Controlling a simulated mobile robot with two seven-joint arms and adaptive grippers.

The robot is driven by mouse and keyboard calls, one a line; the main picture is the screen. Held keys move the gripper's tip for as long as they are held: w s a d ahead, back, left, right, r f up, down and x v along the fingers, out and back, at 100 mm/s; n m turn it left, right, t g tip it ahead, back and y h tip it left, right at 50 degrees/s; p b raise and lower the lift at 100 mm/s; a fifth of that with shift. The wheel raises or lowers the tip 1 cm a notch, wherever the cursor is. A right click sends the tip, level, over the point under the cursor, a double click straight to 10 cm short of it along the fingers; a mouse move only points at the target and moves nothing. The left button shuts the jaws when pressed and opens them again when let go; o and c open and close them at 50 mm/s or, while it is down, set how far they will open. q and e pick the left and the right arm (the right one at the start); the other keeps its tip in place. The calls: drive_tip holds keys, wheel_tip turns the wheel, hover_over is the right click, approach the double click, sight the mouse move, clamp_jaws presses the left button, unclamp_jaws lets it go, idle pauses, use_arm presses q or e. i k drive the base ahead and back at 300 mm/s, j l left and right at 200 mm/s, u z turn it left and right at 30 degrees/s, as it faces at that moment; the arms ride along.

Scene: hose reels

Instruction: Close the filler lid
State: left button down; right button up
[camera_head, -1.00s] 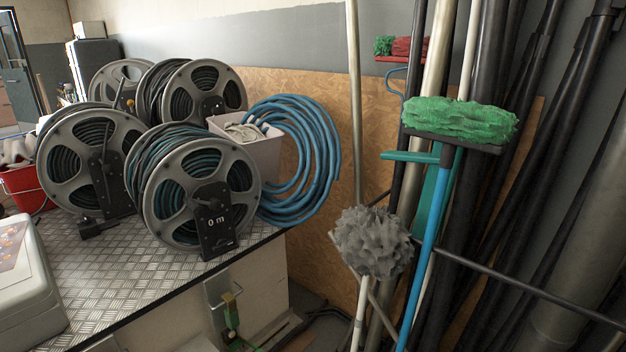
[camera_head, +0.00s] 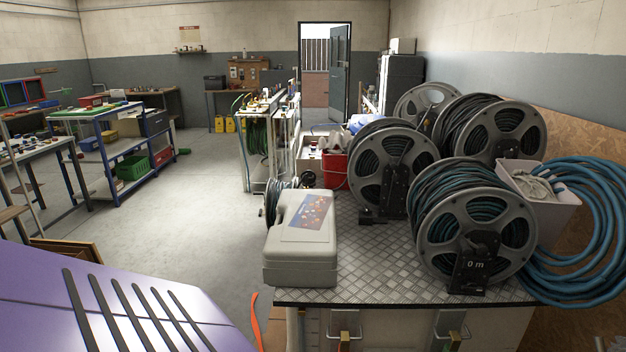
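I cannot make out a filler lid in this view. A purple panel with several dark slots (camera_head: 95,312) fills the bottom left corner, close to me; no lid or filler opening shows on the part in view, and the rest of it is cut off by the frame edge. Neither of my grippers is in view.
A checker-plate bench (camera_head: 375,270) carries several hose reels (camera_head: 470,222), a grey case (camera_head: 302,238), a grey bin (camera_head: 541,207) and coiled blue hose (camera_head: 592,225). A red bucket (camera_head: 334,170) stands behind. Open grey floor (camera_head: 175,215) lies at left, before a blue-framed workbench (camera_head: 107,160).

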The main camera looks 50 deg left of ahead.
sight(312, 175)
drive_tip(key=u, duration=1.75)
drive_tip(key=i+j+u, duration=0.95)
drive_tip(key=i+u, duration=0.15)
drive_tip(key=i, duration=0.2)
drive_tip(key=i+u, duration=0.4)
drive_tip(key=i+z, duration=0.65)
drive_tip(key=i, duration=0.25)
drive_tip(key=i+j+z, duration=0.2)
drive_tip(key=i+z, duration=0.15)
drive_tip(key=i+l+z, duration=0.2)
drive_tip(key=i, duration=0.2)
drive_tip(key=i+l+z, duration=0.2)
drive_tip(key=i, duration=0.25)
drive_tip(key=i+z, duration=0.2)
drive_tip(key=i, duration=0.25)
drive_tip(key=i+l+z, duration=0.1)
drive_tip(key=i+l, duration=0.15)
drive_tip(key=l, duration=0.15)
